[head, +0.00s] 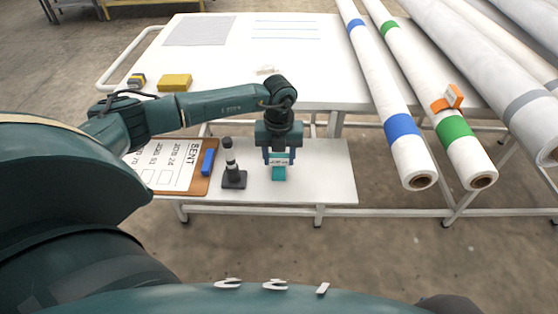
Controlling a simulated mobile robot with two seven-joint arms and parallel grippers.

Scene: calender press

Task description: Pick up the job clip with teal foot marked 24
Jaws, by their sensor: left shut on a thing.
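The job clip with a teal foot (279,174) is upright at the small lower shelf in the head view. Its pale label is between my fingers, and the number on it is too small to read. My left gripper (279,159) points down from above and is shut on the clip. The teal foot shows just below the fingers; I cannot tell whether it touches the shelf. My right gripper is not in view.
The white shelf (325,178) also carries a black stand (233,176), a blue marker (208,161) and a clipboard marked SENT (165,168). A yellow block (174,82) lies on the table above. Banded rolls, one with an orange clip (452,97), lie to the right.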

